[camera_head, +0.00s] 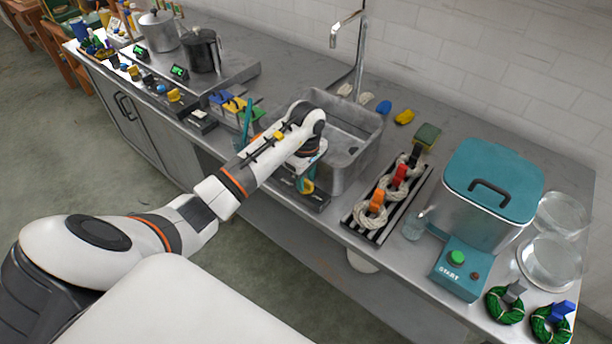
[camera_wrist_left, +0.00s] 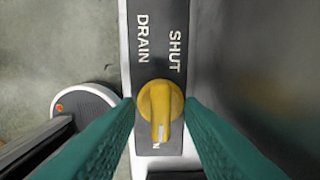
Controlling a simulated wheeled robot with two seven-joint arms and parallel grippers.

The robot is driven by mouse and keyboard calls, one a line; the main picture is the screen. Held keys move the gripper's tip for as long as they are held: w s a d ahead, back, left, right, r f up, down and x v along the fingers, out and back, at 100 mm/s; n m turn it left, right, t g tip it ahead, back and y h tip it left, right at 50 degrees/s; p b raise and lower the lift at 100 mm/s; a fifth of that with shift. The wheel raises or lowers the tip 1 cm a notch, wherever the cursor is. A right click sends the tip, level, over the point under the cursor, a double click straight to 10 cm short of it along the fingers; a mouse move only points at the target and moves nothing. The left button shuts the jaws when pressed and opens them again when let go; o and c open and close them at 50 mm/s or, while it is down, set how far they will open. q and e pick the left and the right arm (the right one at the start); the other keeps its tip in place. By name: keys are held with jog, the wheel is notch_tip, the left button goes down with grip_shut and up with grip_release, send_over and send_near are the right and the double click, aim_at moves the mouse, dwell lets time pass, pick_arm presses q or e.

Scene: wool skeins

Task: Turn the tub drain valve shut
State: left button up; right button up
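The yellow drain valve knob (camera_wrist_left: 158,104) sits on a dark panel (camera_wrist_left: 155,62) printed DRAIN and SHUT, in the left wrist view. Its narrow grip with a white mark points to the bottom of the picture, away from these two words; lettering under its end is mostly hidden. My left gripper (camera_wrist_left: 161,106) has its teal fingers on either side of the knob, with small gaps showing. In the head view, my left gripper (camera_head: 306,184) is low at the front of the metal tub (camera_head: 364,154), and my wrist partly hides the tub's front. My right gripper is not in view.
A slatted rack (camera_head: 353,212) with wool skeins and clips stands right of the tub. Beyond it are a teal-lidded pot (camera_head: 490,185), a START box (camera_head: 458,268) and glass dishes (camera_head: 551,262). A tall faucet (camera_head: 360,60) rises behind the tub.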

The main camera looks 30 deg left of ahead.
pick_arm(q)
grip_shut()
